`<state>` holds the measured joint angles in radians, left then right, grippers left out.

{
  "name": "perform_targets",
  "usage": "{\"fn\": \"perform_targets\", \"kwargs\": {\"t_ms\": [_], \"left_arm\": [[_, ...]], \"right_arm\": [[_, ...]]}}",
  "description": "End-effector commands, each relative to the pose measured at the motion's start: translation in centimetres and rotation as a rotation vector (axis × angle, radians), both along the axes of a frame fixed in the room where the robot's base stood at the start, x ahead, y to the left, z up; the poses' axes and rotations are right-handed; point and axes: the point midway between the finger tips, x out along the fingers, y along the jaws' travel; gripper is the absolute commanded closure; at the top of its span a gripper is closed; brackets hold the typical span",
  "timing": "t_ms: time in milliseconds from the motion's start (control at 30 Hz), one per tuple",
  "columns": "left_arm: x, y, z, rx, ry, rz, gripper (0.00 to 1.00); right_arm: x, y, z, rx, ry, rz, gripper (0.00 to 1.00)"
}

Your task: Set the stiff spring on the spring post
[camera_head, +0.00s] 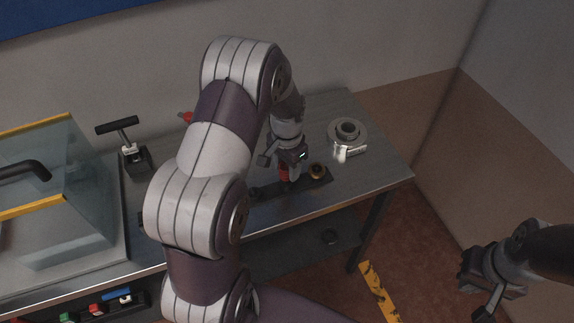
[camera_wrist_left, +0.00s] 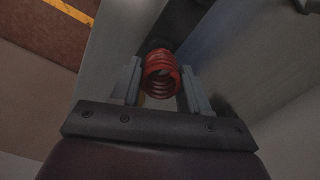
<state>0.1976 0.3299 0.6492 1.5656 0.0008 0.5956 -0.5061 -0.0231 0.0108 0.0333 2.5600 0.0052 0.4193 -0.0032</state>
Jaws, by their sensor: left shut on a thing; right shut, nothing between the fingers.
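A red coil spring (camera_wrist_left: 161,73) sits between the two fingers of my left gripper (camera_wrist_left: 162,88) in the left wrist view; the fingers are shut on it. In the head view the left gripper (camera_head: 286,172) is over a dark strip (camera_head: 270,190) on the bench, and the red spring (camera_head: 284,174) shows just below it. I cannot tell whether the spring touches the strip. I cannot make out the spring post clearly. A brass-coloured round part (camera_head: 317,171) is at the strip's right end. My right gripper (camera_head: 486,292) is shut and empty, away from the bench at lower right.
A metal disc with a dark ring (camera_head: 347,130) and a small bright labelled piece (camera_head: 349,153) lie right of the gripper. A black-handled tool (camera_head: 130,150) stands at left beside a clear guard (camera_head: 60,190) with yellow edges. My left arm hides the bench's middle.

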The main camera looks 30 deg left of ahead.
Motion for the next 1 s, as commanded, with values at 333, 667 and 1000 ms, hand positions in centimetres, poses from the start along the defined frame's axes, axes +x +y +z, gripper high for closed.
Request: {"fn": "perform_targets", "kwargs": {"t_ms": [333, 667, 1000], "left_arm": [[-0.02, 0.01, 0.00, 0.000, 0.000, 0.005, 0.85], [-0.03, 0.01, 0.10, -0.001, 0.001, 0.005, 0.85], [-0.02, 0.02, 0.00, 0.000, 0.000, 0.005, 0.85]], "right_arm": [[0.00, 0.00, 0.33, 0.000, 0.000, 0.000, 1.00], [-0.01, 0.00, 0.56, 0.000, 0.000, 0.000, 1.00], [-0.01, 0.00, 0.65, 0.000, 0.000, 0.000, 1.00]]}}
